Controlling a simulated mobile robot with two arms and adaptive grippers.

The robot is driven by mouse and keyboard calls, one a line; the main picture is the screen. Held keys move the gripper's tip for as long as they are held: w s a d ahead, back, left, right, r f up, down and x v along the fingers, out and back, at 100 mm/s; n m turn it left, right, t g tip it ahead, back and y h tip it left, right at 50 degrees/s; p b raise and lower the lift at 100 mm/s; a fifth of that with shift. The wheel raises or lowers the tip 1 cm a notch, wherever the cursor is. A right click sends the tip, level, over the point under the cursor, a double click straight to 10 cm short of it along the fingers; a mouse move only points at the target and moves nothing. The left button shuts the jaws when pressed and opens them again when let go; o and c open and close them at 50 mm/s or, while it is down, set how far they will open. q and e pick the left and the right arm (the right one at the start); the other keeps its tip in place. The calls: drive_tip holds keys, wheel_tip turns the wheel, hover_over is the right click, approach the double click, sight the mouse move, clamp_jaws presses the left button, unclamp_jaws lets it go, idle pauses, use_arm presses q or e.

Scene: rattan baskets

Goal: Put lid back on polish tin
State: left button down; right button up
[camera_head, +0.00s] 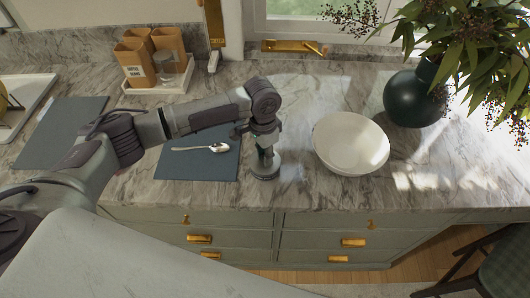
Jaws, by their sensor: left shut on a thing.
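My left gripper (264,151) points down over the counter, just left of the white bowl. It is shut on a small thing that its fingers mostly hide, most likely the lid. A round grey metallic shape (265,171) shows right under the fingers near the counter's front edge. It looks like the polish tin or its lid, and I cannot tell the two apart or whether they touch. My right gripper is out of view.
A white bowl (350,143) stands close on the right, a dark vase (415,97) with leafy branches behind it. A spoon (202,148) lies on a dark mat (180,170) to the left. Wooden canisters (133,65) stand in a white tray at the back.

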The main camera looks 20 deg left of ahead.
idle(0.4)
use_arm(q)
drive_tip(key=c, duration=0.9)
unclamp_jaws()
drive_tip(key=shift+o, duration=0.2)
drive_tip(key=o, duration=0.4)
drive_tip(key=shift+r, duration=0.1)
wheel_tip(320, 180, up, 5)
drive_tip(key=p, duration=0.5)
drive_tip(key=shift+p, duration=0.3)
drive_tip(key=shift+r, duration=0.9)
